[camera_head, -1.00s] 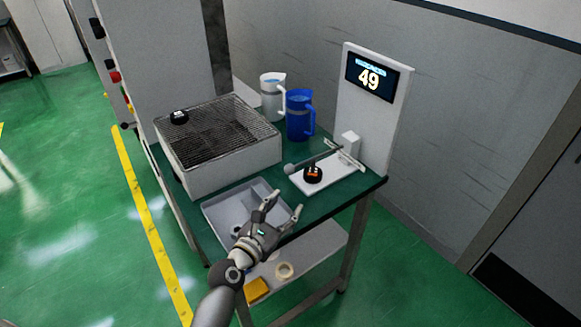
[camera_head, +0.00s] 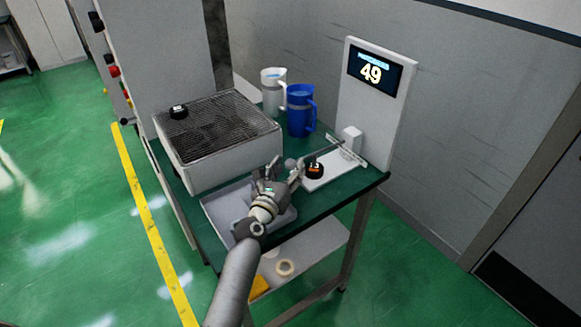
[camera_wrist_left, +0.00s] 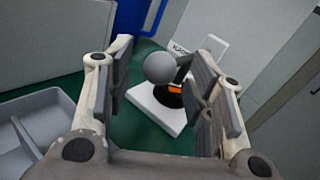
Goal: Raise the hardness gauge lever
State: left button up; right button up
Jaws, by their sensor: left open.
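The hardness gauge has a white base (camera_head: 322,182), a white post (camera_head: 351,140) and a tall panel with a screen (camera_head: 371,73) reading 49. Its lever (camera_head: 325,150) is a thin bar ending in a grey ball knob (camera_head: 290,164). A black puck with an orange label (camera_head: 314,170) sits on the base under the lever. My left gripper (camera_head: 283,172) is open at the ball end of the lever. In the left wrist view the ball knob (camera_wrist_left: 159,67) shows between the open fingers (camera_wrist_left: 160,92), apparently just beyond the tips; contact cannot be told. My right gripper is out of view.
A grey tray (camera_head: 219,206) lies under my left arm. A white box with a wire grate (camera_head: 225,160) stands left, with another black puck (camera_head: 178,111) on it. White (camera_head: 273,90) and blue (camera_head: 300,110) jugs stand behind. The table's front right corner is clear.

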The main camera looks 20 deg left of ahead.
pick_arm(q)
jog(key=shift+w, duration=1.1)
jog(key=shift+c, duration=0.3)
grip_shut()
